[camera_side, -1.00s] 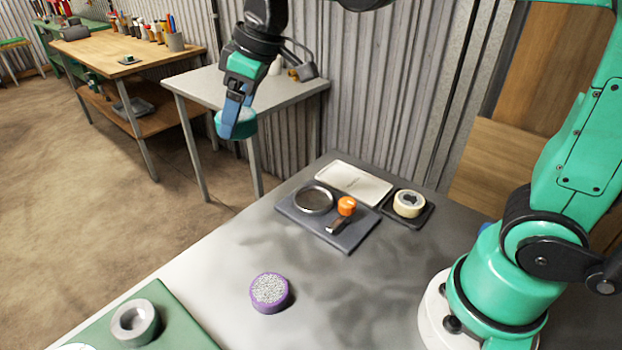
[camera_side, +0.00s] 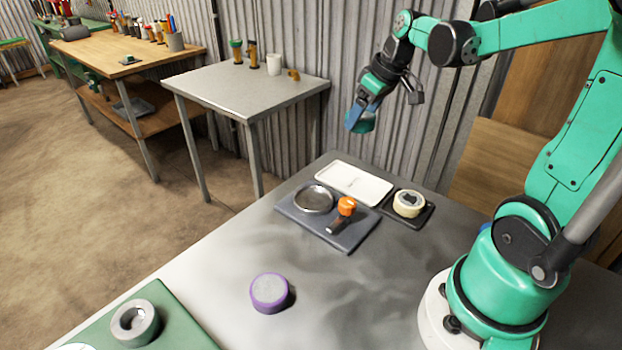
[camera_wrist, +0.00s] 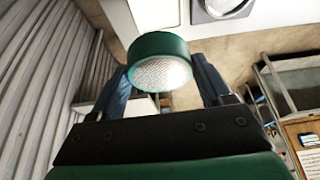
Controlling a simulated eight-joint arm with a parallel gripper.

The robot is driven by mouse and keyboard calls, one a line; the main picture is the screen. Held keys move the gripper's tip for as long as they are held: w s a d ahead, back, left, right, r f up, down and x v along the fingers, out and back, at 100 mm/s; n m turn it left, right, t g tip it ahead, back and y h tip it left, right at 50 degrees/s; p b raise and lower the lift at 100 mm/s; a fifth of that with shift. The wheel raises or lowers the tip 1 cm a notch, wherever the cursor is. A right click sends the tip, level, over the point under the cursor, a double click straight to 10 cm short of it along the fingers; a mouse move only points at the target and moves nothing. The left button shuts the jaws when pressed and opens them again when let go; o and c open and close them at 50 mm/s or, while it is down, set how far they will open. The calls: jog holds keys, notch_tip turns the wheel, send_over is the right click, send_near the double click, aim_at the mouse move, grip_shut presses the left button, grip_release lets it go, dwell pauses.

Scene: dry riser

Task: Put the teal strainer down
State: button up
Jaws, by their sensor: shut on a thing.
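My gripper (camera_side: 360,112) is shut on the teal strainer (camera_side: 366,125), a short round piece with a teal rim. It hangs in the air above the back of the grey table, above and behind the white tray (camera_side: 353,183). In the wrist view the strainer (camera_wrist: 160,45) sits between the two blue fingers of my gripper (camera_wrist: 163,85), with its pale mesh face showing. A similar purple strainer (camera_side: 268,292) stands on the table at the front, apart from my gripper.
A dark grey mat (camera_side: 320,232) holds a round metal dish (camera_side: 314,198) and an orange-topped tool (camera_side: 346,207). A cream roll (camera_side: 408,203) sits in a black tray (camera_side: 428,212). A grey ring (camera_side: 135,322) stands on a green mat (camera_side: 180,325). The table's middle (camera_side: 260,240) is clear.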

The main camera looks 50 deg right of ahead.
aim_at(350, 181)
notch_tip(350, 181, down, 13)
dwell(0.6)
jog(key=shift+f, duration=0.1)
jog(key=o, duration=1.2)
jog(key=shift+o, duration=0.2)
jog(key=v, duration=1.1)
jog(key=a+r+t, duration=0.2)
jog(key=a, duration=1.4)
jog(key=shift+w+r+t, duration=0.25)
jog(key=shift+r+t, duration=0.05)
